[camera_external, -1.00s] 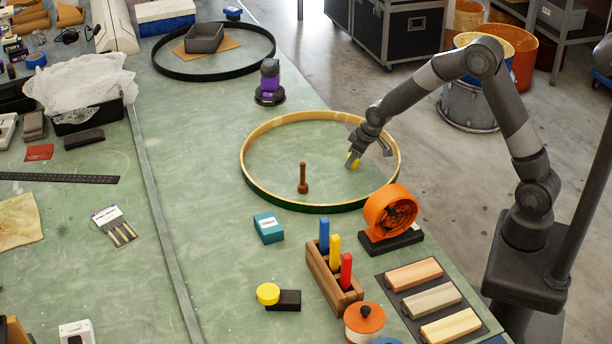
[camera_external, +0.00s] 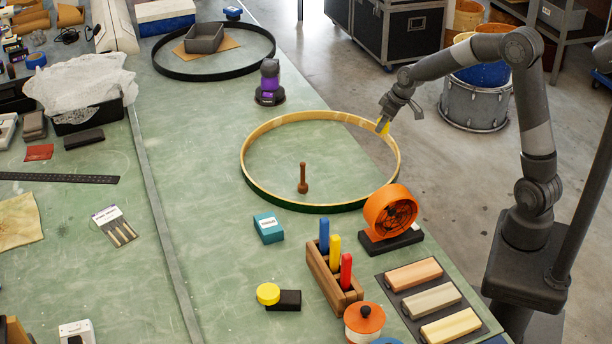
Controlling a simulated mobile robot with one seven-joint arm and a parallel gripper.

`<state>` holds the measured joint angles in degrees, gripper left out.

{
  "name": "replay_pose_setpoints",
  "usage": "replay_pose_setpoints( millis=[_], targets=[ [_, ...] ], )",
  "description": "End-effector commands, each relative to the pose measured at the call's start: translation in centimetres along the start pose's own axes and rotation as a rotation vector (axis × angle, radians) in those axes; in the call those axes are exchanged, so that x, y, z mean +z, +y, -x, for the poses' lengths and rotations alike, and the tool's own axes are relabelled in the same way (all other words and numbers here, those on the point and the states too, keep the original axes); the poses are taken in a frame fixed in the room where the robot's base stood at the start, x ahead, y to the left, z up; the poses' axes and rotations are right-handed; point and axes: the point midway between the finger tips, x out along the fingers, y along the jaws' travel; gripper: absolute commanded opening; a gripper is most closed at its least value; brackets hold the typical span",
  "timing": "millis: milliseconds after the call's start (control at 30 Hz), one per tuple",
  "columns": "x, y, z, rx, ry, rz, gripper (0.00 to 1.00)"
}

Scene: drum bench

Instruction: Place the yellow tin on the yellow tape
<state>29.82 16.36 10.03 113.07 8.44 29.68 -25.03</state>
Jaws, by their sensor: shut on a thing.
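My gripper (camera_external: 384,124) is shut on a small yellow thing, which I take to be the yellow tin (camera_external: 383,128). It is held in the air by the upper right rim of the large wooden hoop (camera_external: 248,172); the fingers hide part of it. A round, flat yellow thing (camera_external: 268,293) lies at the front of the bench against a dark block. It may be the yellow tape, but its details are too small to tell. My gripper is far up and to the right of it.
A brown wooden peg (camera_external: 303,180) stands inside the hoop. An orange fan (camera_external: 391,213), a teal box (camera_external: 268,228), a wooden rack with coloured bars (camera_external: 318,272) and an orange-lidded jar (camera_external: 364,322) stand nearer the front. Bare green bench lies left of the hoop.

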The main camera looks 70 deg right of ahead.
Motion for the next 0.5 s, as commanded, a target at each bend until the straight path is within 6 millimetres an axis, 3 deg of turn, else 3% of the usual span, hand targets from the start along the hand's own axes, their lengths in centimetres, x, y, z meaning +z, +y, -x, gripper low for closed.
replay_pose_setpoints(
  millis=[267, 367, 500],
  targets=[
    [0.0, 0.3, 0.6, -0.003, 0.001, 0.008, 0.13],
    [-1.1, -1.0, 0.3, -0.014, 0.001, 0.03, 0.13],
    [-3.7, -4.8, -0.2, -0.044, 0.003, 0.089, 0.13]
  ],
)
